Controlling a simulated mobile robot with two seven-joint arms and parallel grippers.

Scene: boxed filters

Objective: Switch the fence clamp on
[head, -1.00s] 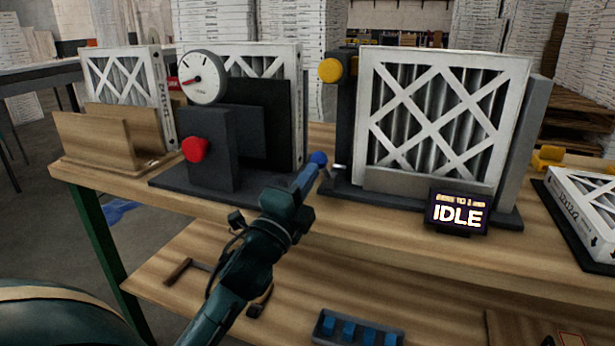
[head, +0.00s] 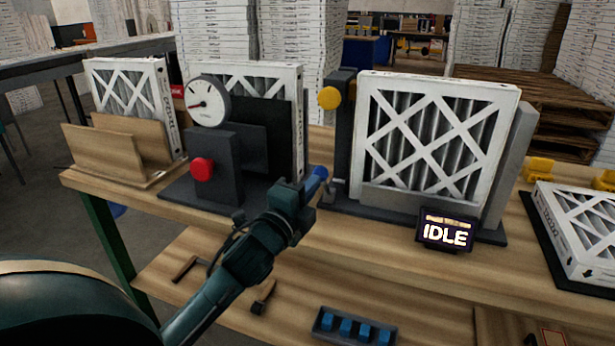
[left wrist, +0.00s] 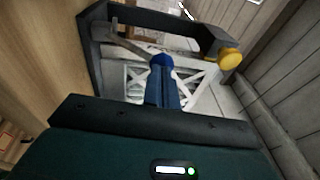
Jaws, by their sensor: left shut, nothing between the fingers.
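The fence clamp's lever shows in the left wrist view as a thin metal handle (left wrist: 128,42) ending in a blue knob (left wrist: 160,62). In the head view the blue knob (head: 319,172) is at the left foot of the dark fixture (head: 343,135) that holds an upright white-framed filter (head: 435,135). My left gripper (head: 307,186) is shut and empty, its fingertips right at the knob. Whether they touch it I cannot tell. A small display (head: 446,232) in front of the fixture reads IDLE. My right gripper is not in view.
A yellow knob (head: 329,97) tops the fixture's post. To the left stand a gauge (head: 208,101), a red button (head: 202,169) and a wooden holder (head: 118,150) with a filter. Another filter (head: 585,225) lies at right. A blue-block tray (head: 352,328) is on the lower shelf.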

